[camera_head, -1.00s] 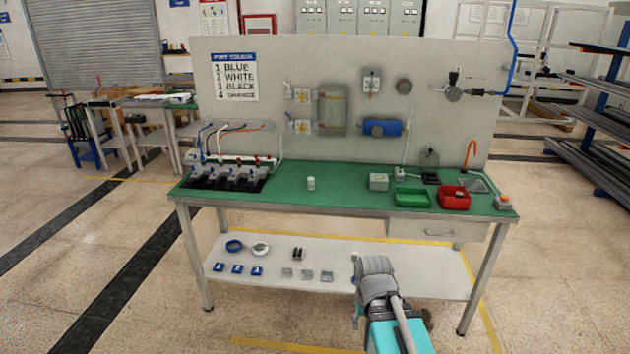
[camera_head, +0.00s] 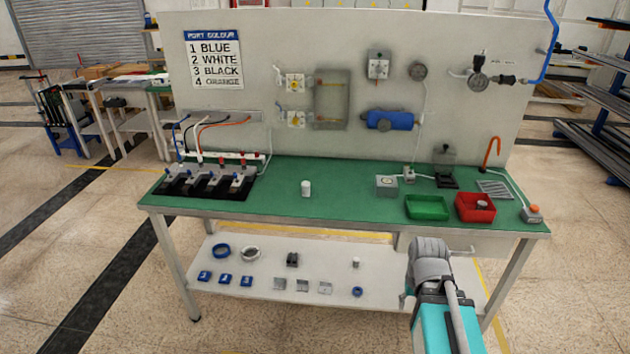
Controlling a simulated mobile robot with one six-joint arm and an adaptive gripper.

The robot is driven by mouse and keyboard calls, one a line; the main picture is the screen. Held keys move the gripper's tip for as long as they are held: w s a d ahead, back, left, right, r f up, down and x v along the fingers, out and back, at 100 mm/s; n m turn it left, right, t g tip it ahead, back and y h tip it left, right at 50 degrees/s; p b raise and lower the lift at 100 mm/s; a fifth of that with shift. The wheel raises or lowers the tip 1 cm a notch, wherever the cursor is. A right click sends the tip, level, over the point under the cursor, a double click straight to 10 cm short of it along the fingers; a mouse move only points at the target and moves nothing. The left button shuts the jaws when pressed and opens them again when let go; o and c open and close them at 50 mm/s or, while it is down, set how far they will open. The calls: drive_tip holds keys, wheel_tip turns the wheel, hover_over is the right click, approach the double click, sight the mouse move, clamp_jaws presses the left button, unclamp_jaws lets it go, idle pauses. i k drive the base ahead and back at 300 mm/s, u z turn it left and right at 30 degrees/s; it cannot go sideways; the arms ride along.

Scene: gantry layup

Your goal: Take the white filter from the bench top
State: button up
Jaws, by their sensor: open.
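The white filter (camera_head: 306,188) is a small white cylinder standing upright on the green bench top (camera_head: 340,203), left of the middle and near the front. Nothing touches it. My gripper (camera_head: 436,272) is at the lower right, in front of the bench and well apart from the filter. Its jaws are open, though my own arm hides much of them. No object shows in it.
A green tray (camera_head: 427,208), a red tray (camera_head: 475,207) and a grey box (camera_head: 387,186) stand right of the filter. A valve block (camera_head: 209,182) with hoses is at the left. The upright back panel (camera_head: 300,45) closes off the rear. Bench top around the filter is clear.

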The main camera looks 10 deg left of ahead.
sight(306, 185)
drive_tip(key=u, duration=0.4)
drive_tip(key=i, duration=0.95)
drive_tip(key=u, duration=0.8)
